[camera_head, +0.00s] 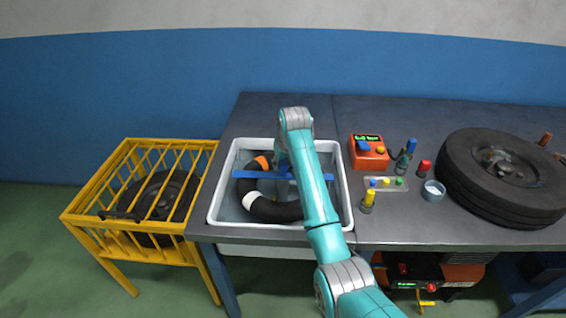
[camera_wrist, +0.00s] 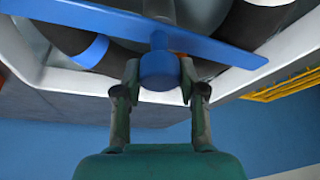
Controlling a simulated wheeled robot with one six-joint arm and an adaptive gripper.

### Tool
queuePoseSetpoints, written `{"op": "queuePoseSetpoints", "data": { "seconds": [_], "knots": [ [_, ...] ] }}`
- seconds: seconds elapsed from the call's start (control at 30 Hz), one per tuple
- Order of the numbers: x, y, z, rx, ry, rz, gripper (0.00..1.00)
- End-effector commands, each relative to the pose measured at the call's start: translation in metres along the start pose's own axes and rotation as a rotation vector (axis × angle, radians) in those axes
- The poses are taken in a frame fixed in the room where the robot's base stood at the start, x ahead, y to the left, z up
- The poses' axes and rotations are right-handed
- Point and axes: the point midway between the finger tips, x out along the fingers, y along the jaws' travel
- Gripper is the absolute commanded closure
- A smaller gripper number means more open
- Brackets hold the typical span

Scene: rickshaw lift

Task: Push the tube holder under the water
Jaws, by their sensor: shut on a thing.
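The blue tube holder (camera_head: 247,174), a flat bar, lies across the black inner tube (camera_head: 264,211) in the white basin (camera_head: 212,215). The tube has an orange patch and a white band. My gripper (camera_wrist: 160,74) is shut on the holder's round blue knob (camera_wrist: 158,67) in the wrist view, one finger on each side. The holder's bar (camera_wrist: 85,20) spans the wrist view beyond the knob, with the dark tube (camera_wrist: 252,27) behind it. In the head view my arm hides the gripper and part of the holder. The water level is hard to tell.
A yellow cage (camera_head: 77,213) with a wheel stands left of the bench. On the bench (camera_head: 300,102), right of the basin, are an orange box (camera_head: 369,153), a tray of coloured caps (camera_head: 386,184), a small cup (camera_head: 433,191) and a large tyre (camera_head: 500,180).

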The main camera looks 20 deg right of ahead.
Motion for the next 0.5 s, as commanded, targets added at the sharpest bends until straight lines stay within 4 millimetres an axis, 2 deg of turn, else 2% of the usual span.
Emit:
{"op": "queuePoseSetpoints", "data": {
  "seconds": [0.3,0.5],
  "knots": [
    [0.059,0.000,0.025,0.001,-0.004,0.000,1.00],
    [0.078,0.000,0.033,0.001,-0.001,0.000,1.00]
  ]
}}
